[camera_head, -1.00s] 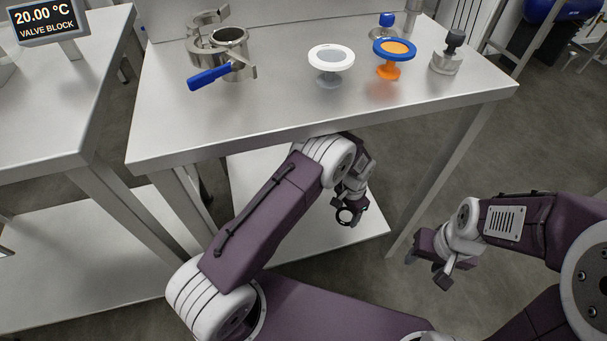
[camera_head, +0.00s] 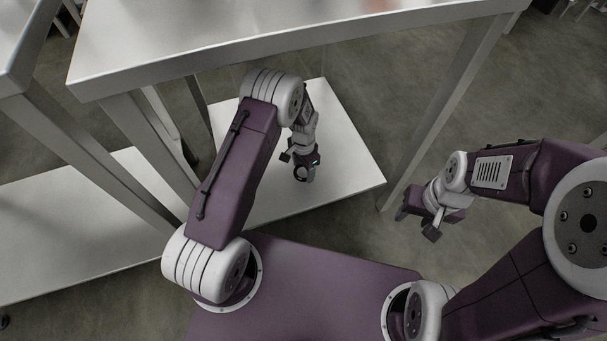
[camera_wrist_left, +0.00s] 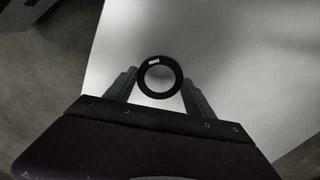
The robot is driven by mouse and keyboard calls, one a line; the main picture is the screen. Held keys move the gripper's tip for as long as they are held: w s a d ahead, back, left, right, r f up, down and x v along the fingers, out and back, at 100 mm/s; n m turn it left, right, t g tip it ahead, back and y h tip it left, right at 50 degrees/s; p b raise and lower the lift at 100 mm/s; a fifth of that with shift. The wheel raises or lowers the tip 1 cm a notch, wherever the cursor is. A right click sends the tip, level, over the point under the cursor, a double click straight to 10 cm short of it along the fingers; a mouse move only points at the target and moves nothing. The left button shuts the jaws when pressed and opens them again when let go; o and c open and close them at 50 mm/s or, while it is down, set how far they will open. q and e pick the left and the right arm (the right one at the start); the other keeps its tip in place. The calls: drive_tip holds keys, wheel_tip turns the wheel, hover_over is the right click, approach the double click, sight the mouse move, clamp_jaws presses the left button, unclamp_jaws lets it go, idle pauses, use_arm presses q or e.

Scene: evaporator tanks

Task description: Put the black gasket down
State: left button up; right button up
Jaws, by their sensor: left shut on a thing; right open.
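The black gasket (camera_wrist_left: 143,80) is a thin black ring with a small white mark on its rim, seen in the left wrist view. My left gripper (camera_wrist_left: 160,92) is shut on the gasket, which sits between its two fingers. In the head view my left gripper (camera_head: 302,172) and the small dark ring hang over the white lower shelf (camera_head: 340,185). The height of the ring above the shelf is hard to tell. My right gripper (camera_head: 418,215) is open and empty, over the floor to the right of the shelf.
The steel tabletop (camera_head: 200,45) lies above the lower shelf, at the top of the head view. A table leg (camera_head: 440,125) stands to the right of my left arm, another (camera_head: 150,145) to the left. Bare shelf surface surrounds my left gripper.

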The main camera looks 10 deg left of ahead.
use_arm(q)
wheel_tip(320, 180, down, 3)
drive_tip(key=shift+r+b, duration=0.1)
drive_tip(key=shift+b, duration=0.5)
drive_tip(key=shift+r, duration=0.15)
use_arm(e)
wheel_tip(320, 180, down, 2)
drive_tip(key=shift+f, duration=0.1)
